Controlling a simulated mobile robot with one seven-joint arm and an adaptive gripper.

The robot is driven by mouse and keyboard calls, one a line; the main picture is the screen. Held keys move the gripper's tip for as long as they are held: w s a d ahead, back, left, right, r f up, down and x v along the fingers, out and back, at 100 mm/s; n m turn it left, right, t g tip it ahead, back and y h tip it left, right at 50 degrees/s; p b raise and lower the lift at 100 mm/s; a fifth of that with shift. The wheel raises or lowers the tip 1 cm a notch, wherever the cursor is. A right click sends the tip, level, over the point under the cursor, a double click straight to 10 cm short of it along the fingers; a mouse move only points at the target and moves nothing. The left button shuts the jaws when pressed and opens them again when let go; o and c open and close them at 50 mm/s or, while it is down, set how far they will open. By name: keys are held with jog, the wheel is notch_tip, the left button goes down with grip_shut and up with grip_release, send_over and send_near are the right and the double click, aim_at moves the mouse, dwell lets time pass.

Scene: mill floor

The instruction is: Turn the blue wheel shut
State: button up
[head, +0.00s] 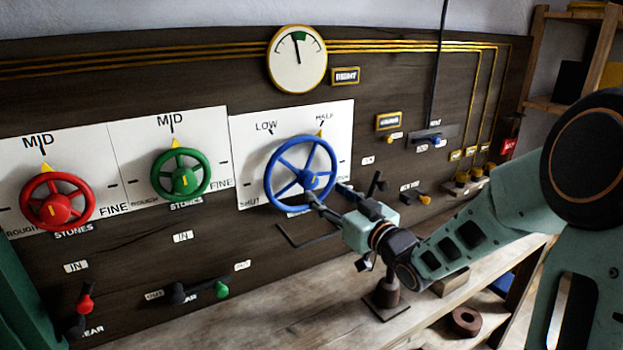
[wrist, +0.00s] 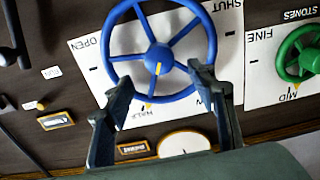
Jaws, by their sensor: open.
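The blue wheel (head: 306,179) is mounted on a white plate (head: 253,140) marked LOW, HALF and SHUT. The yellow pointer (head: 320,134) at its top is by HALF. My gripper (head: 327,192) is at the wheel's lower right in the head view, fingers toward the panel. In the wrist view the blue wheel (wrist: 158,55) appears upside down, beyond my open gripper (wrist: 162,86). The fingers are spread apart with nothing shut between them, overlapping the rim in the picture. I cannot tell whether they touch it.
A green wheel (head: 181,177) and a red wheel (head: 57,206) sit to the left, pointers at MID. A round gauge (head: 297,59) is above. Small levers are on the panel, including a black one (head: 376,186) near my gripper. A wooden bench (head: 290,318) runs below.

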aim_at(312, 184)
jog(key=p+x, duration=0.1)
jog(key=x, duration=0.9)
jog(key=shift+f+p, duration=0.15)
jog(key=shift+p, duration=0.2)
jog(key=shift+c, duration=0.4)
jog(key=c, duration=1.1)
jog(key=shift+f+b, duration=0.1)
jog(key=shift+b, duration=0.45)
